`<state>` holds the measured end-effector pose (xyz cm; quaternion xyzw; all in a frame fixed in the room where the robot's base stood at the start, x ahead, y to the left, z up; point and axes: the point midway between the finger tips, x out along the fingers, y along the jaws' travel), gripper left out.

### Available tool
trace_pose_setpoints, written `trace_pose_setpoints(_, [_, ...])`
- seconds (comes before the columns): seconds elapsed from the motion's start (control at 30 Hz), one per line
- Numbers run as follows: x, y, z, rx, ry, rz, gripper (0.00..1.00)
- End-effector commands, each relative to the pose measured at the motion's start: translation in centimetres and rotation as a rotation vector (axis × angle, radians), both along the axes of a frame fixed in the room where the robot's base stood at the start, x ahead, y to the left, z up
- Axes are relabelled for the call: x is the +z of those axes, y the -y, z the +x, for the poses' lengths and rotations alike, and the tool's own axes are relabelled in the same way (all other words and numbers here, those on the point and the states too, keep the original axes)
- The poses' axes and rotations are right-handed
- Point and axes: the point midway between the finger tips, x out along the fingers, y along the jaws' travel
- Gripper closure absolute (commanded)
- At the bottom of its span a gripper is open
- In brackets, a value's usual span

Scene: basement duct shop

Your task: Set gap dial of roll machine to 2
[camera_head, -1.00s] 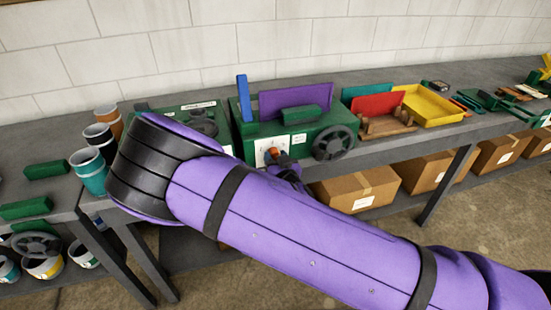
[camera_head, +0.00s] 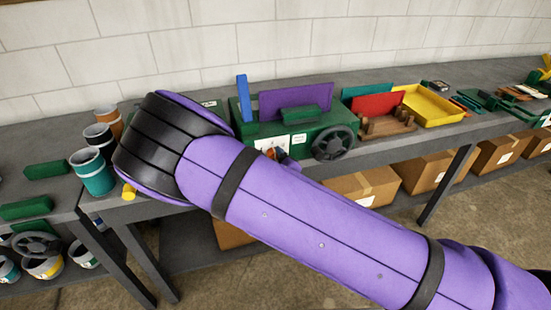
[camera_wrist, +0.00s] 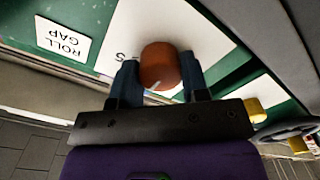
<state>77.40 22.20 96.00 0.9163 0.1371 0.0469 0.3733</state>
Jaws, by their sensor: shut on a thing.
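The roll machine (camera_head: 290,128) is a green box on the bench, with a dark handwheel (camera_head: 334,143) on its right front. Its white dial plate (camera_head: 266,143) is mostly covered by my arm in the head view. In the wrist view, the orange-brown dial knob (camera_wrist: 160,66) stands out from the white plate, beside a "ROLL GAP" label (camera_wrist: 62,40). My gripper (camera_wrist: 158,82) is shut on the knob, one dark finger on each side. The other numbers and the pointer's setting cannot be read.
Cups (camera_head: 92,177) stand left of my arm. A wooden rack (camera_head: 386,125) and a yellow tray (camera_head: 430,104) stand right of the machine. Cardboard boxes (camera_head: 365,187) sit on the shelf below. A yellow knob (camera_wrist: 256,110) and a handwheel show near my gripper in the wrist view.

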Motion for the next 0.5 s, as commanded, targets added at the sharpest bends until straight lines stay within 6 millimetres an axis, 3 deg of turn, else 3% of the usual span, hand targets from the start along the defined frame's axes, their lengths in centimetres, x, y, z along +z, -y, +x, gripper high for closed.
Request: trace_pose_setpoints(0.5, [-0.09,-0.07,-0.1,0.003,0.134,-0.474,0.82])
